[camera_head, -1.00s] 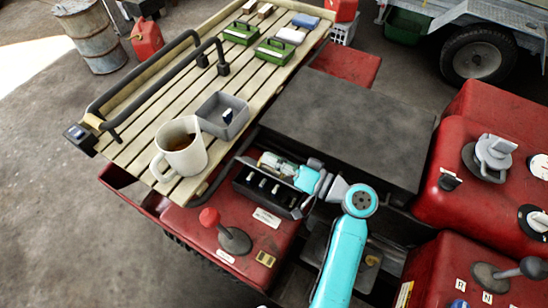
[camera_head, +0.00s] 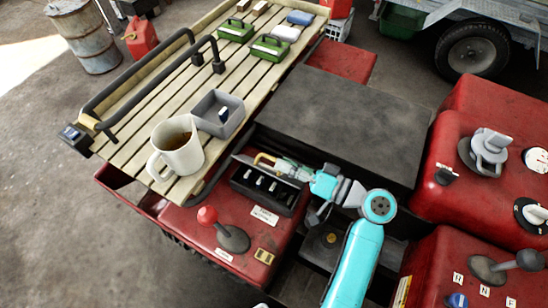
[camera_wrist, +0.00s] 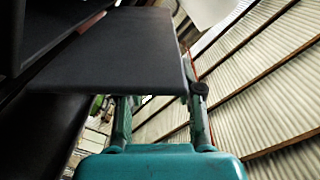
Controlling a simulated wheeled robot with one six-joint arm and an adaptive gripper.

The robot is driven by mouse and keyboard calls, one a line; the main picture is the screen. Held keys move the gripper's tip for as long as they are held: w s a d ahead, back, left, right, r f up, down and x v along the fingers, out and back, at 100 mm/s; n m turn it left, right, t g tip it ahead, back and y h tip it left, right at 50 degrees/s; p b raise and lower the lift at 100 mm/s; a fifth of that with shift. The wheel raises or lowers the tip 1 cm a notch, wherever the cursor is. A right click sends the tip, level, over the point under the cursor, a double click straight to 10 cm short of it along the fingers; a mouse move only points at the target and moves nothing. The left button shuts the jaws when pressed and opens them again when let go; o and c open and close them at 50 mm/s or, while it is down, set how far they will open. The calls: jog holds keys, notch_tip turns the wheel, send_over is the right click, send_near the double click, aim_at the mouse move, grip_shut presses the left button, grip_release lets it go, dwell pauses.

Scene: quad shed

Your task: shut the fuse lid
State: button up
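The fuse box (camera_head: 262,198) is a dark open tray on the red body, with several pale-topped fuses in a row inside. Its fuse lid (camera_head: 243,159) stands raised along the far side of the box, mostly hidden by my gripper. My gripper (camera_head: 272,163) is at that far edge, low and close to the lid. In the wrist view a dark flat panel, which looks like the lid (camera_wrist: 115,50), fills the space ahead of the fingers. The two fingers stand apart, with their tips hidden behind the panel. I cannot tell whether they touch it.
A white mug (camera_head: 178,148) with brown drink and a grey tray (camera_head: 218,113) stand on the slatted rack just behind the box. A red-knobbed lever (camera_head: 230,232) rises in front. A dark flat seat (camera_head: 335,120) lies behind right.

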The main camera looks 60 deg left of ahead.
jog(key=v, duration=0.7)
